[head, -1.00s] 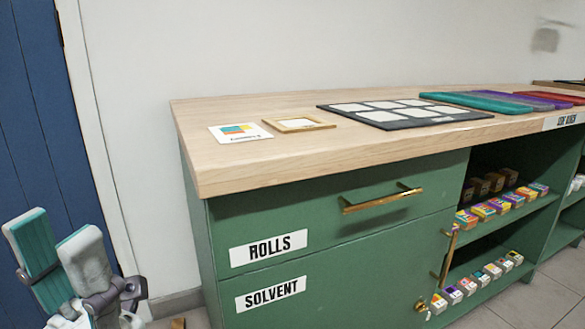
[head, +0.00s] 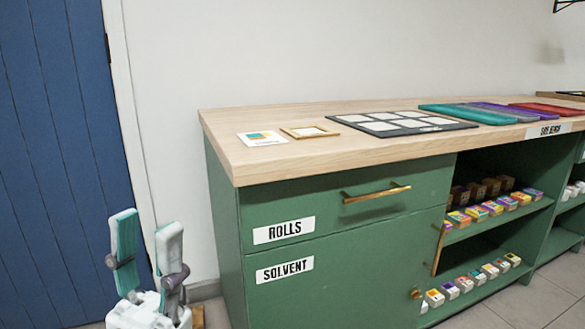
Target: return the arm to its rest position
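My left gripper (head: 146,254) shows at the lower left of the head view, pointing up. Its two pale fingers with teal pads stand apart, with nothing between them. It is left of the green cabinet (head: 340,255) and in front of the blue door, apart from the cabinet as far as the view shows. The rest of the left arm is below the picture. My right gripper is not in view.
The wooden worktop (head: 300,158) holds a card (head: 262,138), a small frame (head: 310,131), a dark panel tray (head: 400,123) and coloured mats (head: 480,113). Shelves at right hold several small boxes. A brass handle (head: 376,193) juts from the drawer. A blue door (head: 60,150) stands at left.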

